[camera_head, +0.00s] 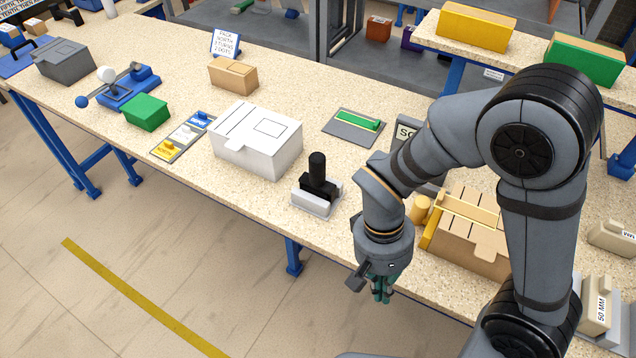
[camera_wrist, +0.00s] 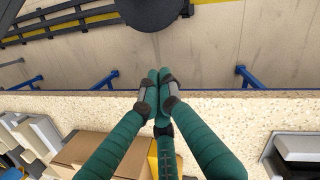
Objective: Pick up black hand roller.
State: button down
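The black hand roller (camera_head: 318,178) appears to be the upright black piece with a thick round handle, standing on a white block in a shallow grey tray (camera_head: 309,206) near the table's front edge. My gripper (camera_head: 381,290) is to the right of it and nearer the camera, at the front edge, pointing down with nothing in it. In the wrist view its green fingers (camera_wrist: 160,95) come together at their tips.
A white lidded box (camera_head: 256,140) stands left of the roller. A cardboard box with yellow parts (camera_head: 470,225) stands right, close to my arm. A flat grey tray with a green bar (camera_head: 354,124) lies behind. Bare tabletop (camera_head: 335,245) shows in front of the roller.

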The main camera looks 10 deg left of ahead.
jog(key=c, duration=2.4)
grip_release()
jog(key=o, duration=1.2)
